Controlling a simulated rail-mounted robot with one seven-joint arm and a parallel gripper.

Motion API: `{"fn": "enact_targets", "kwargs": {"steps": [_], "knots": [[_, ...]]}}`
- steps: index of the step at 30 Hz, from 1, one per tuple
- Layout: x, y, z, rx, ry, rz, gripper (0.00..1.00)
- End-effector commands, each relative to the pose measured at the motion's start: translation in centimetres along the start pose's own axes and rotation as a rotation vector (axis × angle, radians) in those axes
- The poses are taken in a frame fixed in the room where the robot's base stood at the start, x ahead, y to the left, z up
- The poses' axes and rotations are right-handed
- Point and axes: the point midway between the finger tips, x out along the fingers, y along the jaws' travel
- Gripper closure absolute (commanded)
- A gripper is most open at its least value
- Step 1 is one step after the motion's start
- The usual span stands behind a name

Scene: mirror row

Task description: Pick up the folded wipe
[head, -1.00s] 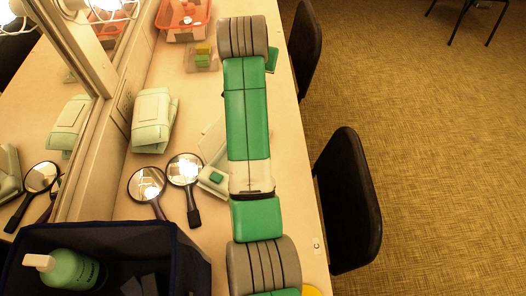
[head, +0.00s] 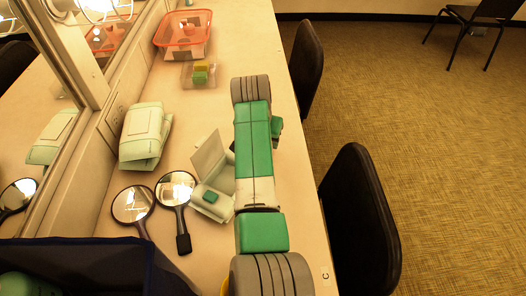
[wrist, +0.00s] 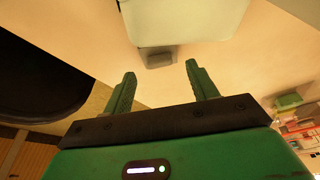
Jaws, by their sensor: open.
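I cannot pick out the folded wipe for certain in either view. A pale green case with a raised lid (head: 212,152) stands open on the counter beside my arm, with a small dark green piece (head: 211,197) on its near part. A bulky pale green pack (head: 146,135) lies farther left by the mirror. In the wrist view, my gripper (wrist: 159,80) is open, with nothing between its fingers. A pale green body (wrist: 185,20) is beyond the fingertips at the top, with a small grey block (wrist: 160,60) at its lower edge.
Two hand mirrors (head: 132,204) (head: 175,189) lie left of the case. A dark blue bin (head: 95,262) stands at the near left. A clear tray (head: 186,83) and an orange basket (head: 183,42) are at the back. Black chairs (head: 358,220) line the right edge.

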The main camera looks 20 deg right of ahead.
Motion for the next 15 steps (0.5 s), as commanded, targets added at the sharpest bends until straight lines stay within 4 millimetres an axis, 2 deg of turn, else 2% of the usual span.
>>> {"fn": "enact_targets", "kwargs": {"steps": [1,3,10,15], "knots": [[1.4,0.0,0.4,0.000,-0.001,0.001,0.42],[2.4,0.0,0.3,0.000,-0.001,0.001,0.42],[2.6,0.0,0.2,0.000,0.001,0.000,0.42],[2.6,0.0,0.2,-0.001,0.001,0.000,0.75]]}}
